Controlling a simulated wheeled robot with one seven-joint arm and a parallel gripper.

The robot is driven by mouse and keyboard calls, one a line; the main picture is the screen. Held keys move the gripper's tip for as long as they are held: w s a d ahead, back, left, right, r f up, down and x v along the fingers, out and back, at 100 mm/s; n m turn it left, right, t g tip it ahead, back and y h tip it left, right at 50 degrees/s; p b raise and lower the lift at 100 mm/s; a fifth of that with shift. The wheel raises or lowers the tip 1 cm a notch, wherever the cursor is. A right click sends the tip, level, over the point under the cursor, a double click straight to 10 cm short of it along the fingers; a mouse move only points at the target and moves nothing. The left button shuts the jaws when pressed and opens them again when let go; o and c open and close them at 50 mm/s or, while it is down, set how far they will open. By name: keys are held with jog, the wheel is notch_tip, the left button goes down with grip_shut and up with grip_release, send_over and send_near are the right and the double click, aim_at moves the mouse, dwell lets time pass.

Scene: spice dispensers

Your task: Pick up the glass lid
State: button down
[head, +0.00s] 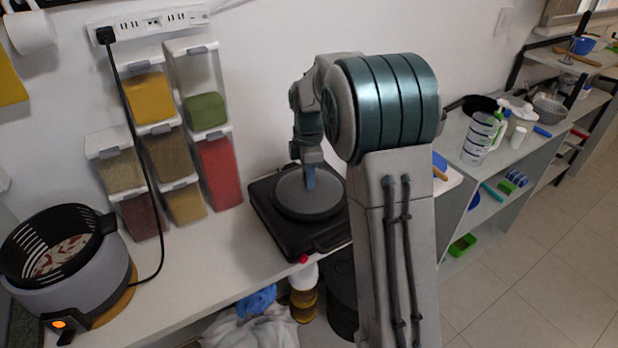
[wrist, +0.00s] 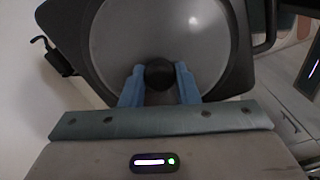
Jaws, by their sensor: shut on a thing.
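The glass lid (head: 300,196) is a round grey disc lying on the black appliance (head: 262,207) on the counter. In the wrist view the lid (wrist: 160,35) fills the upper middle, with a dark round knob (wrist: 159,74) at its near side. My gripper (wrist: 159,84) has its two blue fingers on either side of the knob and is shut on it. In the head view my gripper (head: 309,178) points down over the lid, its tips partly hidden. I cannot tell whether the lid is lifted at all from the appliance.
Stacked spice dispensers (head: 220,165) stand against the wall left of the appliance. A black and grey fryer (head: 85,285) sits at the lower left, its cord (head: 128,110) running up to a power strip. The white counter (head: 215,250) is bare in front. Shelves with jars are at right.

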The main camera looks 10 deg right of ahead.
jog(key=r, duration=0.3)
jog(key=shift+s+d+r+b, duration=0.15)
jog(key=shift+d+r+b, duration=0.15)
jog(key=shift+d+r, duration=0.05)
jog(key=s+d+r+b, duration=0.1)
jog(key=s+d+r, duration=0.4)
jog(key=d, duration=0.4)
jog(key=shift+d+r, duration=0.35)
jog(key=shift+r, duration=0.55)
